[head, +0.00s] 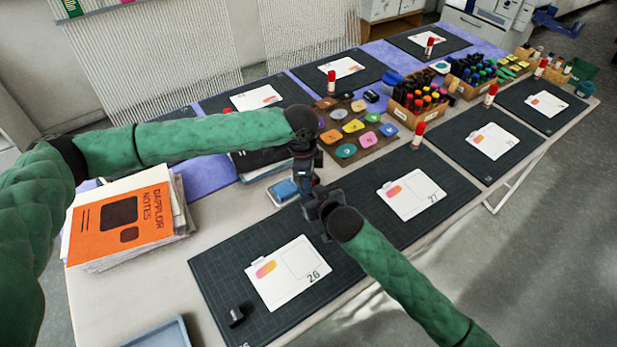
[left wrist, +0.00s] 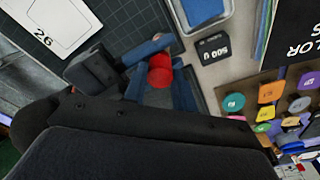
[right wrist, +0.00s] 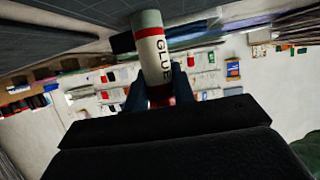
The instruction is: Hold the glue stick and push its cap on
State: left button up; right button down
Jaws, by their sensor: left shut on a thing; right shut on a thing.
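The glue stick (right wrist: 152,50) has a white body with a "GLUE" label and a grey-green end. My right gripper (right wrist: 160,90) is shut on it, and a red part shows between the fingers. In the left wrist view the red cap (left wrist: 160,72) sits between the fingers of my left gripper (left wrist: 163,85), which is shut on it. My right gripper also shows there (left wrist: 95,70), right beside the cap. In the head view my left gripper (head: 306,180) and right gripper (head: 318,207) meet above the mat, hiding stick and cap. I cannot tell how far the cap is seated.
Below are the dark mat (head: 215,270) with card 26 (head: 290,275) and a small black object (head: 236,315). A blue sponge tray (head: 283,192) lies close behind my grippers. An orange notebook stack (head: 120,220) is left. Other capped glue sticks (head: 418,133) stand by other mats.

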pick_arm(q)
jog(key=shift+s+f, duration=0.1)
jog(key=shift+f, duration=0.2)
jog(key=shift+a, duration=0.1)
grip_shut()
jog(key=shift+f, duration=0.25)
jog(key=shift+s+f, duration=0.1)
jog(key=shift+r+y, duration=0.25)
jog(key=shift+y, duration=0.05)
jog(key=shift+r, duration=0.15)
jog(key=shift+r+m, duration=0.3)
jog(key=shift+r, duration=0.05)
dwell(0.4)
